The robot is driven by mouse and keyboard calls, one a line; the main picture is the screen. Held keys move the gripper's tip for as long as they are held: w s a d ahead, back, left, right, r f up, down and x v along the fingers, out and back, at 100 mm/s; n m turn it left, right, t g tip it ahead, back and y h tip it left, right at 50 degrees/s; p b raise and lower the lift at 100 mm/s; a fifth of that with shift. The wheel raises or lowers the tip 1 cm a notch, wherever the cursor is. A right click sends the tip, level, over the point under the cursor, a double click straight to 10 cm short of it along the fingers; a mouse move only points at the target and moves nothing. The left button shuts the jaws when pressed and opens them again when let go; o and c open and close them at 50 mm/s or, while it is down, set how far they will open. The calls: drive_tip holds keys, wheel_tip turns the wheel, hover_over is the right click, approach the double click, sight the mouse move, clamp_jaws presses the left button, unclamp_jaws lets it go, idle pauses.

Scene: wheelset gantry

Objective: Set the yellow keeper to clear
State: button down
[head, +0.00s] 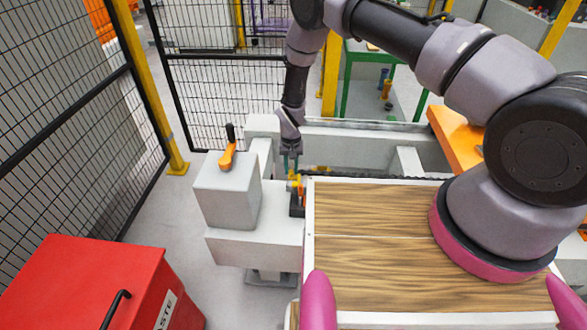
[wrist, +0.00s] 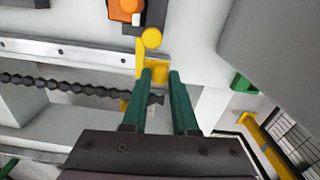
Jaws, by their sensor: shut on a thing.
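The yellow keeper (wrist: 159,75) shows in the wrist view between the tips of my gripper's green fingers (wrist: 160,80). My gripper is shut on it. A yellow round knob (wrist: 151,38) and a narrow yellow strip lie beside it, along a grey metal rail. In the head view, my gripper (head: 291,163) points down at the small yellow part (head: 293,180), at the left end of the gantry beam. The fingers hide part of the keeper, and I cannot tell its exact setting.
An orange block (wrist: 125,8) on a dark mount sits just beyond the knob. A dark chain (wrist: 70,88) runs along the rail. An orange lever (head: 227,158) stands on a grey block to the left. A wooden-topped table (head: 370,255) and a red waste bin (head: 85,280) are nearer.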

sight(290, 171)
drive_tip(key=shift+a+n, duration=0.2)
drive_tip(key=shift+n, duration=0.3)
drive_tip(key=c, duration=0.7)
unclamp_jaws()
drive_tip(key=shift+s, duration=0.1)
drive_tip(key=shift+r, duration=0.1)
wheel_tip(290, 171, up, 11)
drive_tip(key=shift+f, duration=0.15)
